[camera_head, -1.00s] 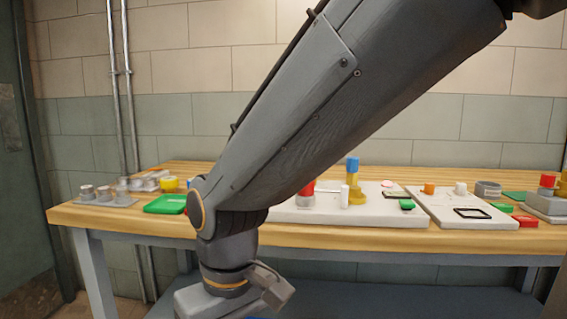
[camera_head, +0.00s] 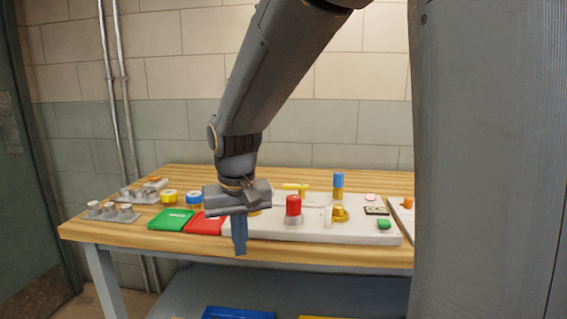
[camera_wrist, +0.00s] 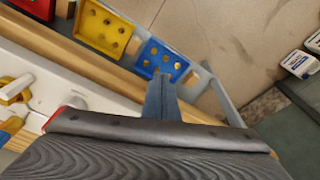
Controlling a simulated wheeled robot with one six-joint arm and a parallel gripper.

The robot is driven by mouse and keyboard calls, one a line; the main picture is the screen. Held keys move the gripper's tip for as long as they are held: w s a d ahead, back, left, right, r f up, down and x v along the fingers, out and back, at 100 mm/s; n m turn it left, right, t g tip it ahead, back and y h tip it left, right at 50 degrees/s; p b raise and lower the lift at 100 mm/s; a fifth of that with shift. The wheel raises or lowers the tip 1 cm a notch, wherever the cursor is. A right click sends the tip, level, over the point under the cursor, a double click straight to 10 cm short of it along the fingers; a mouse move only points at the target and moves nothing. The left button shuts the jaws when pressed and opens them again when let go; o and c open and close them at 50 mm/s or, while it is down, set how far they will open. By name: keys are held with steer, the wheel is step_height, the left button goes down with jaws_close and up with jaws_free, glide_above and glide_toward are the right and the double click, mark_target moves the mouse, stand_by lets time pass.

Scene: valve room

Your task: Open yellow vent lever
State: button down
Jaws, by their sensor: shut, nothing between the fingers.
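The yellow lever (camera_head: 294,187) is a short bar lying roughly level toward the back of the white panel (camera_head: 262,228). A yellow knob (camera_head: 340,213) sits farther right on the same panel. My gripper (camera_head: 240,235) is shut and empty, pointing down in front of the panel's left front edge, apart from the lever, to its left and nearer me. In the wrist view my shut fingers (camera_wrist: 160,97) point out past the table edge. A pale yellow handle (camera_wrist: 15,88) shows at that view's left edge; I cannot tell if it is the lever.
A red knob (camera_head: 293,206) stands between me and the lever. A blue-topped post (camera_head: 338,184) rises right of it. Green (camera_head: 171,219) and red (camera_head: 205,222) plates lie to the left. Yellow (camera_wrist: 103,30) and blue (camera_wrist: 160,60) bins sit below the table edge.

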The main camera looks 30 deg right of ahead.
mark_target(286, 186)
steer(key=w+d+r+m+h+p, duration=0.1)
steer(key=w+d+r+m+p, duration=0.1)
steer(key=w+d+r+p, duration=0.3)
steer(key=w+d+r+m+t+p, duration=0.1)
steer(key=w+d+r+m+p, duration=0.2)
steer(key=d, duration=0.9)
steer(key=w+r+p, duration=0.3)
steer(key=r, duration=0.2)
steer(key=shift+w+r+h, duration=0.25)
steer(key=shift+w+h, duration=0.1)
steer(key=shift+h, duration=0.05)
steer(key=p+x, duration=0.3)
steer(key=x, duration=0.6)
steer(key=shift+w+d+f, duration=0.1)
steer(key=shift+w+f, duration=0.05)
steer(key=shift+f, duration=0.2)
steer(key=w, duration=0.1)
steer(key=w+d+p, duration=0.1)
steer(key=shift+w+d, duration=0.3)
steer(key=shift+d, duration=0.05)
steer(key=shift+w+d+p, duration=0.3)
steer(key=shift+w, duration=0.2)
steer(key=shift+d+f+b, duration=0.1)
steer(key=shift+b, duration=0.2)
steer(key=shift+w+m, duration=0.1)
steer(key=shift+m, duration=0.2)
